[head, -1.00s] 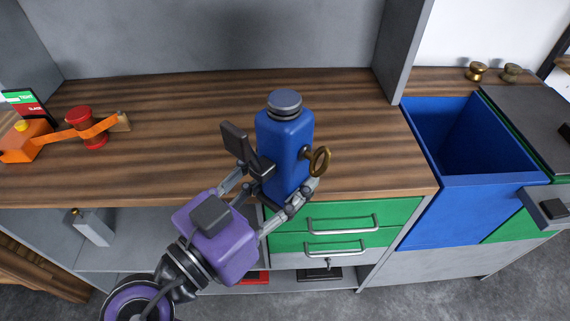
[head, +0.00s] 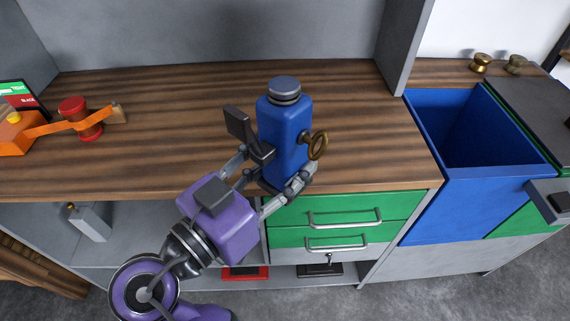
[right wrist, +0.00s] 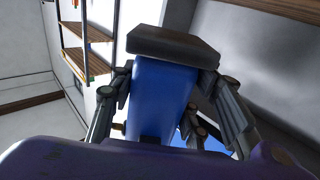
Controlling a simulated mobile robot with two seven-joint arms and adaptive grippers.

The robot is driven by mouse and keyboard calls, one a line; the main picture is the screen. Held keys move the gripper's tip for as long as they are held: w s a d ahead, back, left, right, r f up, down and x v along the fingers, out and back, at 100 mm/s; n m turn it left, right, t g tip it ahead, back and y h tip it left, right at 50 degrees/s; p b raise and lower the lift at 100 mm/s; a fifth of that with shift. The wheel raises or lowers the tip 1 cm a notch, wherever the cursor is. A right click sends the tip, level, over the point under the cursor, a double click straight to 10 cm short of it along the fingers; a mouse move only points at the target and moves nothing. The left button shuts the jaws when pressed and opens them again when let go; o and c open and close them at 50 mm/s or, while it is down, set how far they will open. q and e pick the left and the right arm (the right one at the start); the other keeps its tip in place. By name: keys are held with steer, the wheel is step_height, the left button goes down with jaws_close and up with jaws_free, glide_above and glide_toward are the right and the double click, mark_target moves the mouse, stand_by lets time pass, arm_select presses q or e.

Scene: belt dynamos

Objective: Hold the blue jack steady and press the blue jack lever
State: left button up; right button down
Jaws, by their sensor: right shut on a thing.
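The blue jack (head: 284,135) is an upright blue block with a grey round cap and a brass ring on its right side, at the counter's front edge. A dark flat plate (head: 237,125), probably the lever, sticks out at its left; it also shows in the right wrist view (right wrist: 172,45). My right gripper (head: 279,166) is shut on the jack's lower body, one finger at each side. In the right wrist view the blue body (right wrist: 160,95) fills the space between the fingers. The jack's underside is hidden, so I cannot tell whether it rests on the counter. My left gripper is not in view.
The wooden counter (head: 180,120) is clear around the jack. A red spool with an orange strap (head: 80,115) sits at the left. Green drawers (head: 345,213) are below the counter, and an open blue bin (head: 480,185) stands at the right. Two brass knobs (head: 481,62) are behind it.

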steer(key=shift+w+f+b, duration=0.35)
steer(key=shift+w+f, duration=0.05)
steer(key=shift+w, duration=0.2)
steer(key=shift+w+f, duration=0.25)
steer(key=shift+w, duration=0.05)
steer(key=shift+w+f+b, duration=1.1)
steer(key=shift+w+b, duration=0.05)
steer(key=shift+w, duration=0.15)
steer(key=shift+w+d+f+b, duration=0.1)
steer(key=shift+w+f+b, duration=0.75)
steer(key=shift+w, duration=0.2)
steer(key=shift+w+f+b, duration=0.75)
steer(key=shift+w+f, duration=0.15)
steer(key=shift+w, duration=0.15)
steer(key=shift+w+f+b, duration=0.6)
steer(key=shift+w+f, duration=0.05)
steer(key=shift+w, duration=0.15)
steer(key=shift+w+f, duration=0.2)
steer(key=shift+w, duration=0.15)
arm_select(q)
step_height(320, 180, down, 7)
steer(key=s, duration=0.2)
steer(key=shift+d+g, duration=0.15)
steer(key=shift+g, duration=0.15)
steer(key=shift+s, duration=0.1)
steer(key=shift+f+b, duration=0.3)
steer(key=shift+b, duration=0.3)
arm_select(e)
steer(key=shift+f, duration=0.35)
